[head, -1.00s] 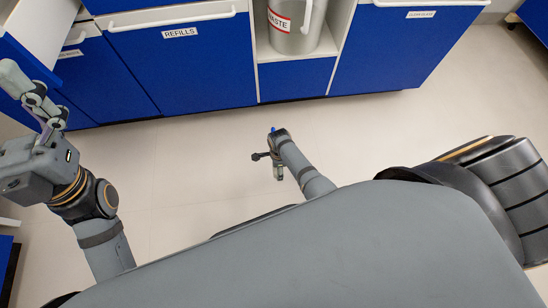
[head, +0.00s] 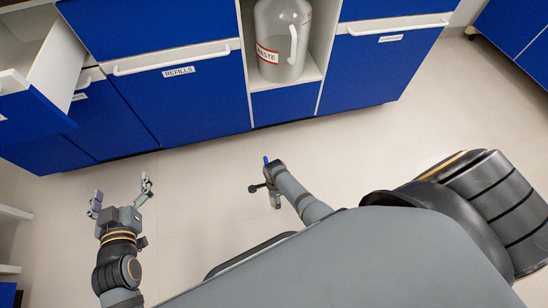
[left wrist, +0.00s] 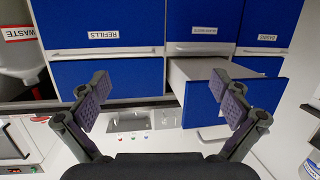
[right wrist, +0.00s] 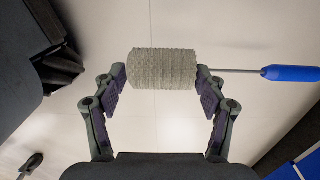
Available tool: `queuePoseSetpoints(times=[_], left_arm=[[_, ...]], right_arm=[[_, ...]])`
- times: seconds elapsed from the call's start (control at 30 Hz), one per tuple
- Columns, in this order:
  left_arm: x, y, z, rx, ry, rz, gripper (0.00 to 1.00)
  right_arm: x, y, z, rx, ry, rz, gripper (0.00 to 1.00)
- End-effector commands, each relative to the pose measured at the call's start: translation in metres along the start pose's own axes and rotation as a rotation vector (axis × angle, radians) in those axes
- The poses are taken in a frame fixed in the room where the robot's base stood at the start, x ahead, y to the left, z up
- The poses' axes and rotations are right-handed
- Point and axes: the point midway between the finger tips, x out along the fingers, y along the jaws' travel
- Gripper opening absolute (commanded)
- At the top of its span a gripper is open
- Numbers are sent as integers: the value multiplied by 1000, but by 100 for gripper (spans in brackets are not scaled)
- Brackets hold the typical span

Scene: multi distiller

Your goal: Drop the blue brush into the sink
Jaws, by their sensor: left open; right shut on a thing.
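The blue brush has a pale grey bristle head (right wrist: 163,69), a thin metal shaft and a blue handle (right wrist: 290,73). My right gripper (right wrist: 161,82) is shut on the bristle head, with a finger at each end, and holds it above the floor. In the head view a bit of the blue handle (head: 265,160) sticks up beside the right gripper (head: 264,186). My left gripper (head: 121,188) is open and empty, low in front of the cabinets. Its spread fingers also show in the left wrist view (left wrist: 164,105).
Blue cabinets (head: 190,105) line the back, one labelled REFILLS. A drawer (head: 38,105) stands open at the left, near my left arm. A large WASTE jug (head: 282,40) stands in an open niche. The pale floor (head: 200,180) between me and the cabinets is clear.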

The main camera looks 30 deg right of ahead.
Motion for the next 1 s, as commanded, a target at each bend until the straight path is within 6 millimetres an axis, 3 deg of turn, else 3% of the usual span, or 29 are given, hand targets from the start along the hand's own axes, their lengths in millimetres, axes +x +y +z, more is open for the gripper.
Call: queuePoseSetpoints(times=[0.23, 0.8, 1.0], left_arm=[[-5, 1, 30, -9, -118, 3, 100], [-6, 1, 33, -10, -128, 4, 100], [-6, 1, 33, -9, -127, 4, 76]], right_arm=[[-2, 1, -2, -1, 1, 0, 24], [-2, 1, -2, -2, 0, 0, 24], [-2, 1, -2, -2, 0, 0, 24]])
